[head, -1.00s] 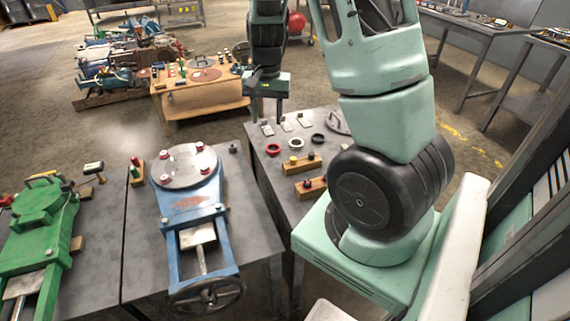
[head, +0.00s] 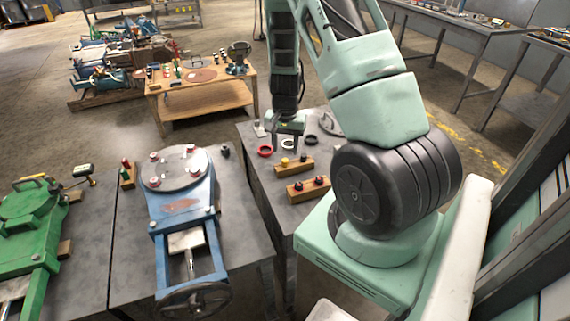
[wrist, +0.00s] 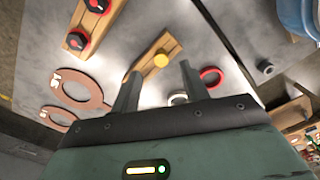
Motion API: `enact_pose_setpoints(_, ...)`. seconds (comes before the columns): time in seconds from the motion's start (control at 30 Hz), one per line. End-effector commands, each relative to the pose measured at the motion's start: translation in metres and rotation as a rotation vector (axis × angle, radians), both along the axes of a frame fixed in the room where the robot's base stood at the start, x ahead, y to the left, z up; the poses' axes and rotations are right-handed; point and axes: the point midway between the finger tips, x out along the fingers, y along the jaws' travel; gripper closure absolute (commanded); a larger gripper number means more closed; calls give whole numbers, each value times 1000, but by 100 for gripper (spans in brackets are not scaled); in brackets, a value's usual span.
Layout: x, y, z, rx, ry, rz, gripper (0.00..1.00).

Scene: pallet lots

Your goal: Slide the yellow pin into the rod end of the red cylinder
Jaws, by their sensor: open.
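The yellow pin (wrist: 161,60) shows as a round yellow head in a wooden block (wrist: 150,75) in the wrist view. In the head view the pin (head: 285,161) is small, on the block on the right grey table. My gripper (head: 288,147) is open and empty above that table, behind the pin. In the wrist view my gripper (wrist: 159,70) has its fingertips apart, one to either side of the pin in the picture; the height gap cannot be told. I cannot make out a red cylinder with a rod end in these frames.
A second wooden block (head: 301,194) holds two dark-and-red knobs. A red ring (head: 265,151) and a white ring (wrist: 178,98) lie near the gripper. A blue valve (head: 180,212) and green valve (head: 28,225) occupy the left table. A wooden table (head: 205,95) stands behind.

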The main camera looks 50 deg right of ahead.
Motion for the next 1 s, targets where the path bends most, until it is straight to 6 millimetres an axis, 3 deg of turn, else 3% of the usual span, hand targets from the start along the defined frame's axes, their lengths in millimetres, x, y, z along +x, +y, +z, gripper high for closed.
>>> enact_pose_setpoints(0.3, 2, -2, -42, 1, 2, 0, 55)
enact_pose_setpoints(0.6, 2, -2, -47, 1, 0, 1, 55)
enact_pose_setpoints(0.77, 2, -2, -47, 1, 0, 1, 97)
enact_pose_setpoints(1.0, 2, -2, -46, 1, 0, 1, 100)
